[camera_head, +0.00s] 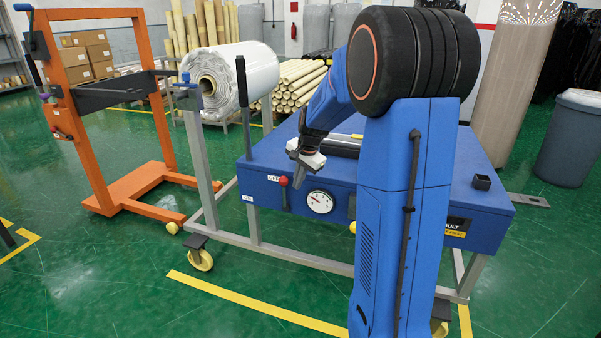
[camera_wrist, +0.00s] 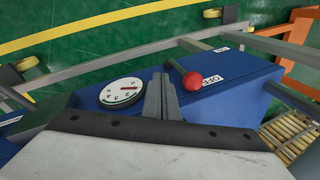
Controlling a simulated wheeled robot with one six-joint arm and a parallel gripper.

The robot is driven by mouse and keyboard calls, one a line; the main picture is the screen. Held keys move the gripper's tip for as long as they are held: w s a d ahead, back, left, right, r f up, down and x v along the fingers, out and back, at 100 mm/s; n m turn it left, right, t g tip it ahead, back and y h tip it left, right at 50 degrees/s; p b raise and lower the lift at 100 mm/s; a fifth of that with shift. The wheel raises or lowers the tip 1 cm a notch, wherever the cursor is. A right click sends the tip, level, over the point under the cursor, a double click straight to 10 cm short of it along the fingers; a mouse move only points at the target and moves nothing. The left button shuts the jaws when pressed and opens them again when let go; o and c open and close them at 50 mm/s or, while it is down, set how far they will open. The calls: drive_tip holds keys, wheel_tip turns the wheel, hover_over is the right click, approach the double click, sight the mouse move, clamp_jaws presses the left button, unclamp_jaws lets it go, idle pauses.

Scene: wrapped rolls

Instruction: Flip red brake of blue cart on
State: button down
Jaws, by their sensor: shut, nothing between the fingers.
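The blue cart (camera_head: 400,190) stands on the floor with a blue box-like top on a grey frame. Its red brake knob (camera_head: 283,181) is on the front face, beside the OFF label (camera_head: 272,178). The ON label (camera_head: 247,198) is lower and to the left. In the wrist view the red knob (camera_wrist: 193,80) lies just right of my gripper (camera_wrist: 160,82), beside the OFF label (camera_wrist: 211,79). My gripper (camera_head: 297,182) is shut and empty, close to the knob with a small gap seen in the wrist view. Whether they touch is unclear in the head view.
A round white gauge (camera_head: 320,202) is on the cart face right of the knob, close to my gripper. An orange cart (camera_head: 88,150) stands at left. A wrapped white roll (camera_head: 232,78) is behind. Green floor is open in front.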

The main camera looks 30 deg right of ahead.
drive_tip(key=shift+w+a+f, duration=0.15)
drive_tip(key=shift+w+a, duration=0.05)
drive_tip(key=shift+w, duration=0.75)
drive_tip(key=shift+w+a+f, duration=0.15)
drive_tip(key=shift+w+a, duration=0.05)
drive_tip(key=shift+w, duration=0.75)
drive_tip(key=shift+w+a, duration=0.1)
drive_tip(key=shift+w, duration=0.05)
